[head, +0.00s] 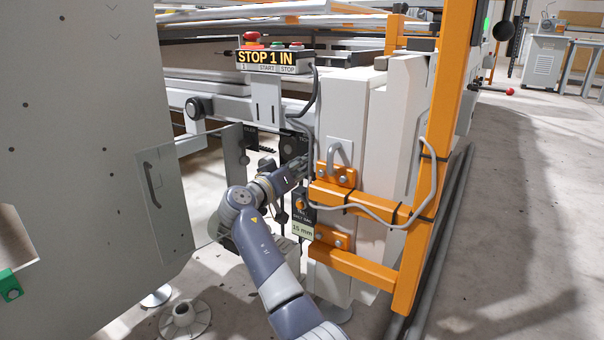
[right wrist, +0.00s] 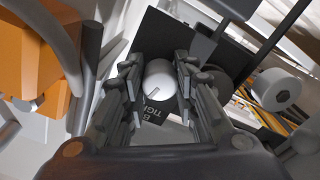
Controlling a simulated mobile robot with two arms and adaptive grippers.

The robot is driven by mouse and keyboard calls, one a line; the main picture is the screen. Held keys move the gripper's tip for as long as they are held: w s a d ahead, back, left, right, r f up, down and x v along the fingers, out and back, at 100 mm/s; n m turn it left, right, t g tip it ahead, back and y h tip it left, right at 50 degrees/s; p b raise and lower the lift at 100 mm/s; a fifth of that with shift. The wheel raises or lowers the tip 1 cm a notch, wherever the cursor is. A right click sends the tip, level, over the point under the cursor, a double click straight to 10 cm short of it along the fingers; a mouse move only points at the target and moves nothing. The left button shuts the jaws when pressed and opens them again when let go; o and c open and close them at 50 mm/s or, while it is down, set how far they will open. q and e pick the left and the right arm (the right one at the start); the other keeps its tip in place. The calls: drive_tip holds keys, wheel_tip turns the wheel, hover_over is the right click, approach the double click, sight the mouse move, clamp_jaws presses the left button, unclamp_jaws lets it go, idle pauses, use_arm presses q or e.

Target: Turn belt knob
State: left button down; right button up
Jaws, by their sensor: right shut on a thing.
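In the right wrist view, a pale grey round knob (right wrist: 160,83) with a pointer line on its face sits on a dark panel (right wrist: 150,40). Lettering that seems to read "TIGHT" shows upside down below it. My right gripper (right wrist: 160,72) has its two fingers on either side of the knob and is shut on it. In the head view my right gripper (head: 298,170) reaches to the dark plate (head: 291,143) beside the white machine housing, and the knob is hidden there. My left gripper is in neither view.
An orange frame (head: 361,202) with a grey cable stands close right of my arm. A grey panel (head: 85,150) fills the left. A "STOP 1 IN" control box (head: 265,58) stands above.

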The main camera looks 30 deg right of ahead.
drive_tip(key=m+b, duration=0.1)
drive_tip(key=m, duration=0.1)
drive_tip(key=m+b, duration=0.2)
drive_tip(key=m, duration=0.1)
drive_tip(key=shift+f+m, duration=0.25)
drive_tip(key=shift+m, duration=0.05)
drive_tip(key=m+b, duration=0.2)
drive_tip(key=m, duration=0.1)
drive_tip(key=shift+d+r, duration=0.1)
drive_tip(key=shift+m, duration=0.3)
drive_tip(key=o, duration=1)
drive_tip(key=shift+o, duration=0.2)
drive_tip(key=shift+r, duration=0.1)
drive_tip(key=v, duration=1.2)
